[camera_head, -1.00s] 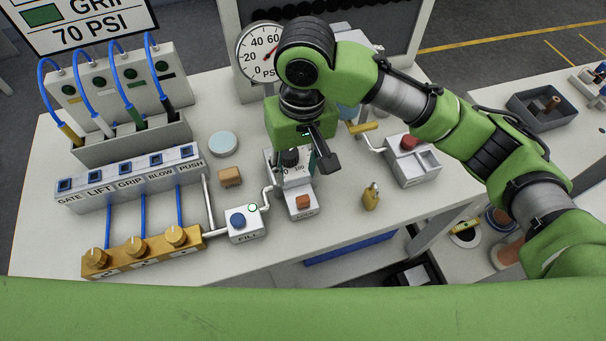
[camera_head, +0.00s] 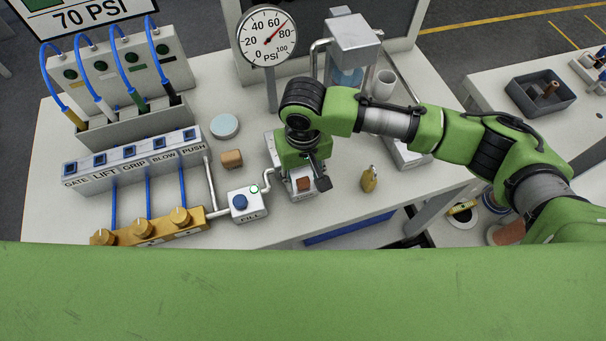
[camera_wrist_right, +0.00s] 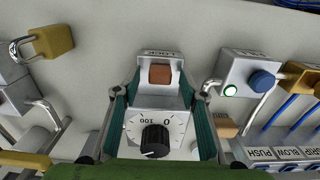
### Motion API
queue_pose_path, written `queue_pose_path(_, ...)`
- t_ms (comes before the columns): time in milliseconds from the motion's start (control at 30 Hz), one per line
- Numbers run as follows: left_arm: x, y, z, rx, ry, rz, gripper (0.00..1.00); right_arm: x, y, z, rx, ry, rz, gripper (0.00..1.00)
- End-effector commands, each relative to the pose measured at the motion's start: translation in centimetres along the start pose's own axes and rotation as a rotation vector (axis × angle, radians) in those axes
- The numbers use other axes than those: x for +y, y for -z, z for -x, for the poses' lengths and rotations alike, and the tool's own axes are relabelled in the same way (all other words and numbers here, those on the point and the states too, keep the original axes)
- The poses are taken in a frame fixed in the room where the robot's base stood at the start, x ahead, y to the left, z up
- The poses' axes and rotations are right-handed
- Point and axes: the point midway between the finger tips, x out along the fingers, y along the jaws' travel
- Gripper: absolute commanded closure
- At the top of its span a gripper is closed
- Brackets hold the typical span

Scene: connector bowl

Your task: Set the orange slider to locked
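The orange slider (camera_wrist_right: 160,74) is a small orange-brown block on the grey unit marked LOCK (camera_wrist_right: 158,57). It also shows in the head view (camera_head: 304,183), just below my right gripper (camera_head: 309,179). In the wrist view my right gripper (camera_wrist_right: 158,82) is open, with one teal-padded finger at each side of the LOCK unit. I cannot tell whether the fingers touch the unit. A black knob (camera_wrist_right: 155,140) on a numbered dial lies between the fingers, nearer the palm. In the head view the gripper body hides the knob. My left gripper is not in view.
The FILL block (camera_head: 246,204) with its blue button stands close left of the LOCK unit. A brass padlock (camera_head: 370,179) lies to the right. A small tan block (camera_head: 231,159) and a pale disc (camera_head: 224,126) lie to the left. A pressure gauge (camera_head: 267,36) stands behind.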

Motion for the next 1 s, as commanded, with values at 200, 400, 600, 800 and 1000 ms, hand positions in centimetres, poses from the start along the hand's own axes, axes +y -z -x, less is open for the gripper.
queue_pose_path(200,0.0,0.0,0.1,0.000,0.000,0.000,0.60,0.0,0.0,-0.8,-0.001,0.000,0.000,0.61)
queue_pose_path(400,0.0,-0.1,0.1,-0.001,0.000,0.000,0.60,0.0,0.0,-0.7,0.000,0.000,0.000,0.69)
queue_pose_path(600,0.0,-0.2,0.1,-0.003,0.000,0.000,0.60,0.0,0.0,-0.7,0.000,0.000,0.000,1.00)
queue_pose_path(800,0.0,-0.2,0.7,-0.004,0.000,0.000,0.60,-0.1,1.1,-0.4,0.001,0.000,-0.002,1.00)
queue_pose_path(1000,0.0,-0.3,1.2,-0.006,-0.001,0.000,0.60,0.0,2.4,-0.5,0.001,0.000,-0.002,1.00)
